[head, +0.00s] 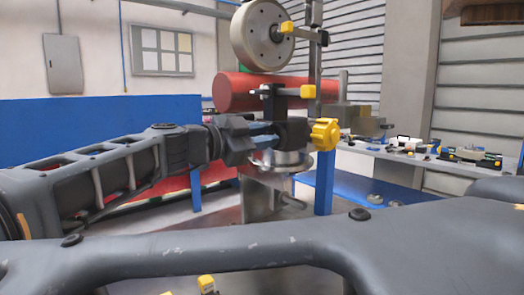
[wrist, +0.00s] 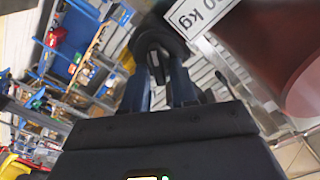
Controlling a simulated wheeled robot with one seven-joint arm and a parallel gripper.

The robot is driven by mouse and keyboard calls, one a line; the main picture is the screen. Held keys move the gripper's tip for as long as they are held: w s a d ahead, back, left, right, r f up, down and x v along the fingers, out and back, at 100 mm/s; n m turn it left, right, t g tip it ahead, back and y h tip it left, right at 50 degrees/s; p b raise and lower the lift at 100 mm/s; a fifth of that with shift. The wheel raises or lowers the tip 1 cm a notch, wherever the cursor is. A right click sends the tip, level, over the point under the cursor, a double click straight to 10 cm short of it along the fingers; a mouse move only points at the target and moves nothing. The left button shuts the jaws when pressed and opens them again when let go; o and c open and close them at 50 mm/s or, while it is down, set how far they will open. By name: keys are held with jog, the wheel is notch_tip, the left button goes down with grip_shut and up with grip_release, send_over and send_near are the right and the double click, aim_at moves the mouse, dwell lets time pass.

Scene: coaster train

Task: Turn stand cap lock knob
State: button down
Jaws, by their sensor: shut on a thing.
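My gripper (head: 275,136) comes in from the left in the head view, level with the stand's middle. Its bluish fingers are closed on a dark part (head: 293,131) of the stand, below the red cylinder. In the wrist view my gripper (wrist: 162,75) points up the picture, its tips at a black rounded knob-like part (wrist: 156,36). A yellow lobed knob (head: 325,133) sits just right of the dark part, apart from my fingers. The frames do not clearly show which of these is the cap lock knob. The fingertip contact is partly hidden.
A red cylinder (head: 240,92) and a grey wheel (head: 262,35) stand above my gripper. A bench (head: 425,160) with tools stands at the right. A blue wall panel (head: 90,128) is behind my arm.

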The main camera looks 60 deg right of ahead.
jog(key=shift+s+a+f+m+b, duration=0.1)
jog(key=shift+f+m+b, duration=0.1)
jog(key=shift+m+b, duration=1.6)
jog(key=shift+d+f+m+b, duration=0.1)
jog(key=shift+f+m+b, duration=0.1)
jog(key=shift+m+b, duration=1.65)
jog(key=shift+s+a+f+m+b, duration=0.1)
jog(key=shift+f+m+b, duration=0.1)
jog(key=shift+m+b, duration=1.6)
jog(key=c, duration=1.2)
grip_release()
jog(key=shift+r, duration=0.1)
jog(key=shift+o, duration=0.2)
jog(key=shift+w+a, duration=0.1)
